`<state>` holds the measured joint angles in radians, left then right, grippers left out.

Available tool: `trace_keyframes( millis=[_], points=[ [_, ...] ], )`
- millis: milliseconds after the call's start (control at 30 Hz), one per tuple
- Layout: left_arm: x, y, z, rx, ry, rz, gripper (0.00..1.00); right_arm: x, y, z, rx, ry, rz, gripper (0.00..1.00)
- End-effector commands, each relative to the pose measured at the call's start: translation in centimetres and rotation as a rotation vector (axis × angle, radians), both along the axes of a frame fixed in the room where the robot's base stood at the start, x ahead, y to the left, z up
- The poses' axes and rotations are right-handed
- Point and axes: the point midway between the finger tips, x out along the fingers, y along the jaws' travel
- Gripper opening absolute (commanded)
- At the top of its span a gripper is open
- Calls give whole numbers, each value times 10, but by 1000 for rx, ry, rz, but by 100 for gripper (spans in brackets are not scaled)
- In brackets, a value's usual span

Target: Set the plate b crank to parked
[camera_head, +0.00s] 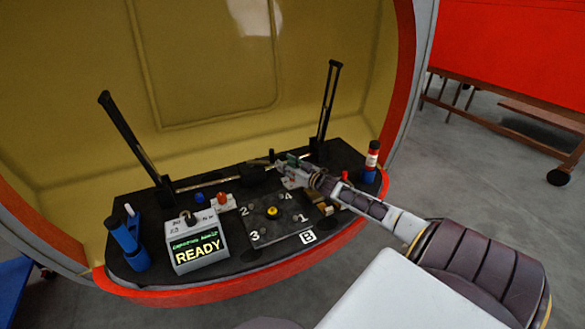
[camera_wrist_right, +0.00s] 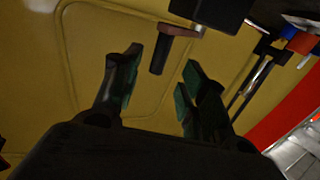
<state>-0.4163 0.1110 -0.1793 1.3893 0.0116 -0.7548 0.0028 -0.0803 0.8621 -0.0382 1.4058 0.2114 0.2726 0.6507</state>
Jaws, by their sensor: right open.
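The plate with a white B tag (camera_head: 308,237) is a dark square marked 1 to 4, with a yellow knob (camera_head: 272,212) in its middle. My right gripper (camera_head: 283,163) is above and behind this plate, close to a black block (camera_head: 255,175) on a rod. In the right wrist view the gripper (camera_wrist_right: 160,64) is open. A dark round crank handle (camera_wrist_right: 161,54) on a reddish-brown arm (camera_wrist_right: 180,30) shows between and beyond the fingertips; contact cannot be told. In the head view my gripper hides the crank. My left gripper is not in view.
A grey box (camera_head: 197,244) with a lit READY display stands left of the plate. Two black posts (camera_head: 328,105) rise from the bench. The yellow shell wall (camera_head: 210,70) closes the back.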

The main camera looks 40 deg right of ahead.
Motion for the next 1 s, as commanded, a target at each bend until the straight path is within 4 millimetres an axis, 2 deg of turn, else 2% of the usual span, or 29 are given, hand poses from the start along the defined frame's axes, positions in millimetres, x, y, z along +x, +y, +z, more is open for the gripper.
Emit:
trace_keyframes(
  millis=[500,967,1000],
  points=[
    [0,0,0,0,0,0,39,-27,-2,0,1,1,0,42],
    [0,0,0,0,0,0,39,-29,-3,1,0,0,-1,42],
    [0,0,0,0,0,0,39,-29,-3,0,-1,0,-1,37]
  ],
)
